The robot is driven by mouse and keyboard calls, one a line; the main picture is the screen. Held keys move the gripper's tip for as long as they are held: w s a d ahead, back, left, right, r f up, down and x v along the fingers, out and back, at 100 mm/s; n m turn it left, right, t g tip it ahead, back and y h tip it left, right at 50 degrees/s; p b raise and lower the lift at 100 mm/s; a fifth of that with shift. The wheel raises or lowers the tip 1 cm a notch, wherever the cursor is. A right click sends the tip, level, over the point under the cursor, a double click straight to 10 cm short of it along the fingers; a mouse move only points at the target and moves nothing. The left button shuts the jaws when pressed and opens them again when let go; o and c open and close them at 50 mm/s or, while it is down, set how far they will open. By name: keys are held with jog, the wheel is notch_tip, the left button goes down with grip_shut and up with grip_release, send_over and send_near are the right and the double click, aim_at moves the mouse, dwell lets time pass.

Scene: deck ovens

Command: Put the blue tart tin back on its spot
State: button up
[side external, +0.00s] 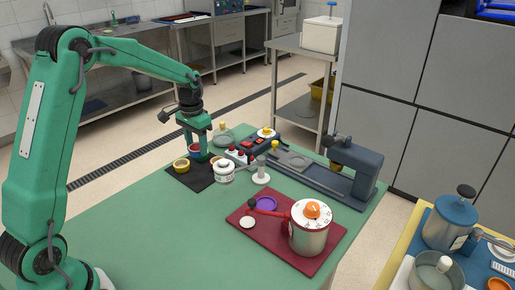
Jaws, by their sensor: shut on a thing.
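My green gripper (198,150) points down over the black mat (200,183) at the back left of the green table. It is shut on the blue tart tin (200,157), which shows small and partly hidden between the fingers. I cannot tell whether the tin touches the mat or hangs just above it. A yellow tin (181,165) sits on the mat to the left of the blue one, and another yellowish tin (216,161) is to its right. The tin's exact spot is not distinguishable under the gripper.
A white lidded jar (224,175) stands close to the right of the mat. A control box with red knobs (239,154) is behind it. A dark red board (262,252) holds a metal pot with an orange-topped lid (309,228). The table's front left is clear.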

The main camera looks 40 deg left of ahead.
aim_at(201, 179)
jog(key=shift+f, duration=5.05)
jog(key=shift+f, duration=0.1)
jog(key=o, duration=1.1)
notch_tip(201, 179, up, 12)
jog(key=shift+r, duration=0.15)
